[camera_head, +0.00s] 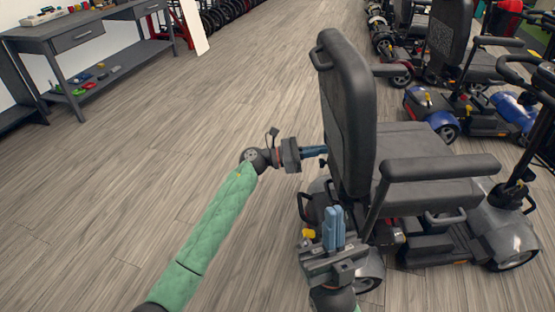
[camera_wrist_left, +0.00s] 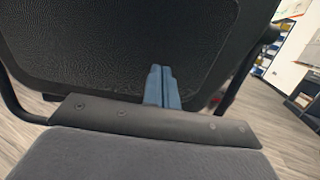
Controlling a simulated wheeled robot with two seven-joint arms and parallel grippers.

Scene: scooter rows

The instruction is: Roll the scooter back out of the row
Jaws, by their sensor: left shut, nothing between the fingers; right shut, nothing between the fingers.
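A grey and black mobility scooter (camera_head: 405,145) stands close in front of me at the right, with its seat back (camera_head: 345,110) towards me. My left gripper (camera_head: 318,151) is shut and empty, beside the left edge of the seat back. My right gripper (camera_head: 334,229) is shut and empty, fingers up, low behind the seat near the rear of the scooter.
More scooters stand in a row beyond, among them one with blue panels (camera_head: 445,118). A grey workbench (camera_head: 85,30) with tools stands at the upper left. Bikes (camera_head: 225,12) line the back. The wooden floor (camera_head: 130,150) to the left is clear.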

